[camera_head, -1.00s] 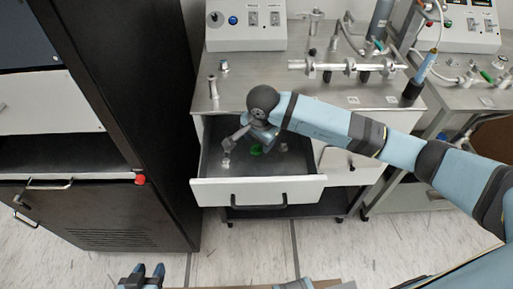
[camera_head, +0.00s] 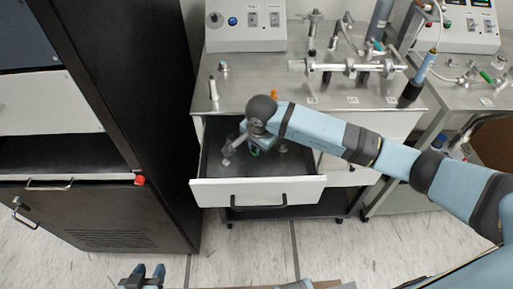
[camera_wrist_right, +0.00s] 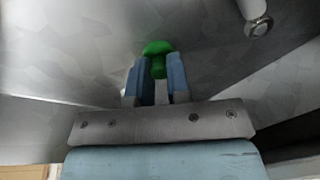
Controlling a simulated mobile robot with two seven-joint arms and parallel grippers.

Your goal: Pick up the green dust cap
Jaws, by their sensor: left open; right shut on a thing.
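The green dust cap (camera_wrist_right: 157,47) is a bright green piece with a wide rounded top and a narrower stem. In the right wrist view its stem sits between the two blue fingers of my right gripper (camera_wrist_right: 157,72), which is shut on it. In the head view my right gripper reaches down into the open drawer (camera_head: 258,198), and only a sliver of green (camera_head: 254,152) shows by its fingers. Whether the cap touches the drawer floor I cannot tell. My left gripper (camera_head: 144,272) is open and empty at the bottom edge, far from the drawer.
Small metal fittings lie in the drawer, one (camera_head: 226,161) left of my right gripper. The drawer walls surround the gripper closely. The steel bench top (camera_head: 260,92) above carries tubes, valves and a control box (camera_head: 245,28). A black cabinet (camera_head: 115,110) stands at left.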

